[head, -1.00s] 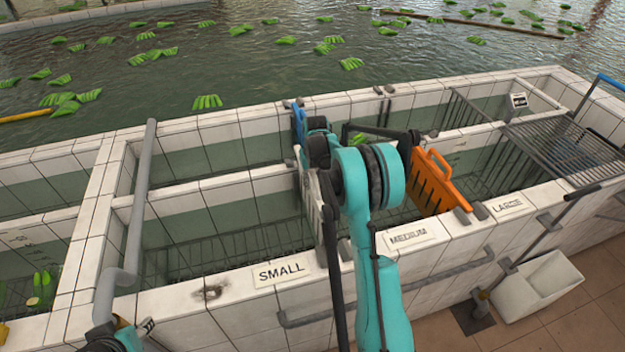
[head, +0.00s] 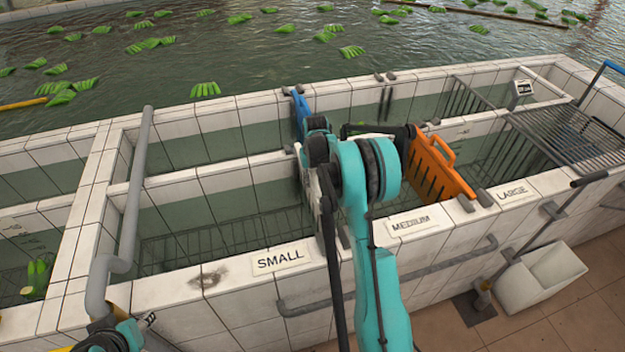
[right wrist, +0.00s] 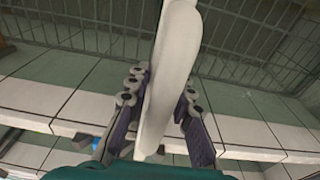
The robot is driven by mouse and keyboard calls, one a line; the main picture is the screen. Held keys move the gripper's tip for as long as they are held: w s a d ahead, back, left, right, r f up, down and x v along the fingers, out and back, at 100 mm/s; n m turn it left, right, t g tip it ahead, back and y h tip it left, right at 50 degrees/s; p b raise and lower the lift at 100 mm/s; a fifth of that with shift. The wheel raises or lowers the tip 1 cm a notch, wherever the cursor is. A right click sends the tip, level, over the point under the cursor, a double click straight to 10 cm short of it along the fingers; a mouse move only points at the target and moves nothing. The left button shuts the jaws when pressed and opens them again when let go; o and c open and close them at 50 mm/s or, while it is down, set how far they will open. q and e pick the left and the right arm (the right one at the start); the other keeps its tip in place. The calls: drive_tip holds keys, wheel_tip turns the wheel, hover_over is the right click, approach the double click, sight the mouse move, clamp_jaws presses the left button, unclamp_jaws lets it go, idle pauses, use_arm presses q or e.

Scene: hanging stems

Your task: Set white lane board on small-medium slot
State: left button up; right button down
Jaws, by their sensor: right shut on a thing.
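The white lane board (head: 308,182) shows as a narrow pale strip, seen nearly edge-on, left of my right arm in the head view. In the right wrist view the white board (right wrist: 177,45) stands between the fingers. My right gripper (right wrist: 160,92) is shut on it, with a finger on each side. The small-medium slot lies between the SMALL sign (head: 281,259) and the MEDIUM sign (head: 410,223). A dark bracket (head: 346,240) shows there on the front rim. My arm hides much of the board, and I cannot tell whether it touches the slot. My left gripper is out of view.
An orange board (head: 437,167) stands across the trough between MEDIUM and LARGE. A blue board (head: 300,112) stands in the rear lane just behind my right wrist. A grey pipe (head: 138,190) rises at left, and a wire rack (head: 575,135) covers the right end.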

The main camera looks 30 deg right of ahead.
drive_tip(key=shift+f+b, duration=0.35)
drive_tip(key=shift+f, duration=0.05)
idle(0.5)
drive_tip(key=c, duration=1.3)
unclamp_jaws()
drive_tip(key=shift+o, duration=0.6)
drive_tip(key=o, duration=1.2)
drive_tip(key=shift+s+a+r+p, duration=0.1)
drive_tip(key=shift+s+r+p, duration=0.1)
drive_tip(key=shift+r+p, duration=1.1)
drive_tip(key=shift+s+r+p, duration=0.2)
drive_tip(key=shift+r+p, duration=0.3)
drive_tip(key=shift+r, duration=1.55)
drive_tip(key=shift+s+a+r+p, duration=0.1)
drive_tip(key=shift+s+r+p, duration=0.1)
drive_tip(key=shift+r+p, duration=1.1)
drive_tip(key=shift+r+b, duration=0.35)
drive_tip(key=shift+b, duration=0.05)
